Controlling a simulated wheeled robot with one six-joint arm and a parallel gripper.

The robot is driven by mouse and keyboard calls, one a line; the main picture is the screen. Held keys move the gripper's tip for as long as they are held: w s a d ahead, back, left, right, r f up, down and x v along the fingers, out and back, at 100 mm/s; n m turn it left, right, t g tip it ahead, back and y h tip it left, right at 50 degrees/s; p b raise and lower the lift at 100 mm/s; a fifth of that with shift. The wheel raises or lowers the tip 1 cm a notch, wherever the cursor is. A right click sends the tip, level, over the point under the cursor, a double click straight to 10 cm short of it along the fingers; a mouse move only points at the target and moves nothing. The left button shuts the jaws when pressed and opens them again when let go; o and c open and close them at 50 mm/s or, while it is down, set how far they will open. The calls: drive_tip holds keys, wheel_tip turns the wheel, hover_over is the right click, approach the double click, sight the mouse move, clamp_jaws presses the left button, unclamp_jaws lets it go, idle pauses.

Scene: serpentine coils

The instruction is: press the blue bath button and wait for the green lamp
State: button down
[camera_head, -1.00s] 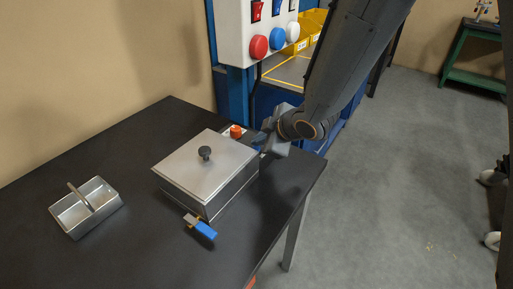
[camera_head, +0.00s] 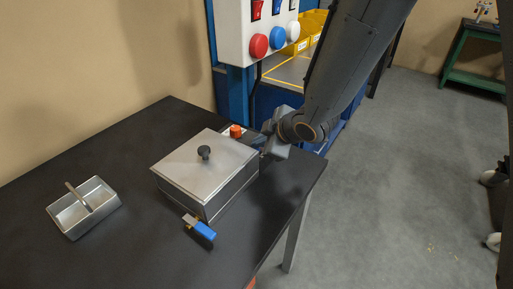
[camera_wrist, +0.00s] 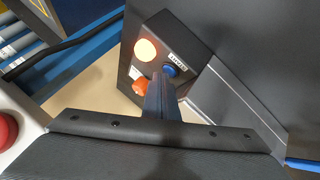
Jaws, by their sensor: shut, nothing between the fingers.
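The steel bath (camera_head: 205,170) with a flat lid and black knob stands on the dark table. Behind it, a small dark control box (camera_wrist: 190,42) carries a blue button (camera_wrist: 170,69), a pale orange round lamp (camera_wrist: 145,50) that looks bright, and an orange knob (camera_wrist: 140,86). The orange knob also shows in the head view (camera_head: 235,131). My gripper (camera_wrist: 163,82) is shut and empty, its fingertips at the blue button's near edge in the wrist view. The fingers cover part of the button, so I cannot tell whether they touch it. No green light shows.
A metal tray (camera_head: 98,207) with a handle stands at the left of the table. A blue-handled valve (camera_head: 203,230) sticks out from the bath's front. A white panel (camera_head: 233,35) with red, blue and white buttons hangs behind. The table's front left is clear.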

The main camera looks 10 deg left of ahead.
idle(0.4)
drive_tip(key=shift+r+p, duration=0.9)
drive_tip(key=shift+p, duration=0.05)
wheel_tip(320, 180, up, 5)
drive_tip(key=p, duration=0.5)
idle(0.5)
